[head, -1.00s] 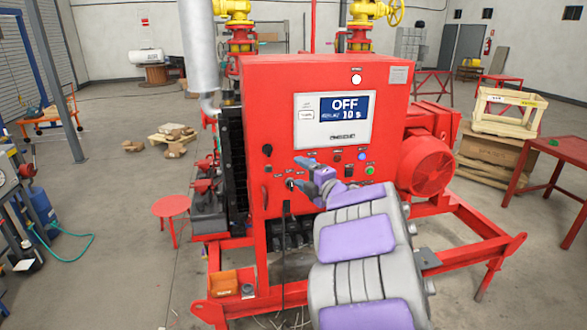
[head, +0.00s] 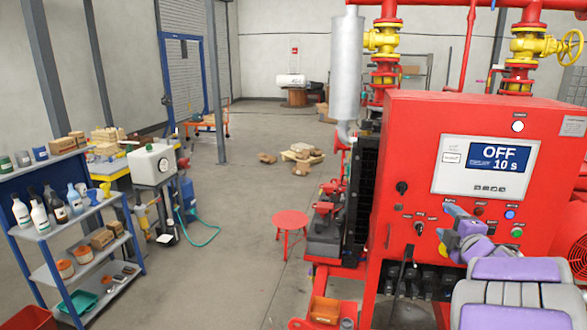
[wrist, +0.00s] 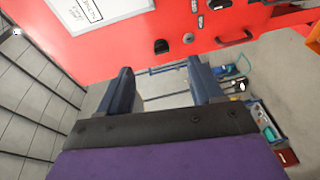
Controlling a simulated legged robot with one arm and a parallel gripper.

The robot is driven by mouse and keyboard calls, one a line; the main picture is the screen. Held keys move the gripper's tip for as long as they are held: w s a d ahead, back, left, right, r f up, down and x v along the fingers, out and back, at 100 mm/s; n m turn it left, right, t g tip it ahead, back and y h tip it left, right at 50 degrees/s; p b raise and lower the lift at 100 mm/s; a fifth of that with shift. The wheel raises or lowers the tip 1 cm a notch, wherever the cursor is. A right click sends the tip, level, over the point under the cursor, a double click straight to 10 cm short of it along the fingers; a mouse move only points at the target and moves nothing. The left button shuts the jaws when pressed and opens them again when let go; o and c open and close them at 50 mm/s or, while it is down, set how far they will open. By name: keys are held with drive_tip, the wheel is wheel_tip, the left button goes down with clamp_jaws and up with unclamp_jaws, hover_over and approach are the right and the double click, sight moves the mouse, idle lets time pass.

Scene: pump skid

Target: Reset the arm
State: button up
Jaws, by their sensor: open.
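My gripper (head: 447,229) is at the front of the red control cabinet (head: 405,140) in the head view, with my purple and grey arm reaching in from the lower right. In the wrist view the two dark blue fingers of my gripper (wrist: 165,87) stand apart with nothing between them. The cabinet screen (head: 487,166) reads OFF and 10 s. A row of small buttons and switches, with a green button (head: 517,233), lies below the screen.
A blue shelf (head: 70,235) with bottles and pots stands at the left. A red round stool (head: 290,220) stands left of the skid. Boxes (head: 300,153) lie on the floor behind.

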drive_tip(key=s+a+f+m+g, duration=0.5)
drive_tip(key=s+a, duration=0.4)
drive_tip(key=s, duration=0.5)
drive_tip(key=s+a+f+m+g, duration=0.6)
drive_tip(key=s+a, duration=0.3)
drive_tip(key=s, duration=0.6)
drive_tip(key=s+a+f+m+g+y, duration=0.1)
drive_tip(key=s+a+f+m+g, duration=0.4)
drive_tip(key=s, duration=1)
drive_tip(key=a+g+b, duration=0.1)
drive_tip(key=a+g, duration=0.2)
drive_tip(key=a, duration=0.1)
drive_tip(key=shift+s+a+f, duration=0.15)
drive_tip(key=shift+s+f, duration=0.05)
drive_tip(key=shift+f, duration=0.1)
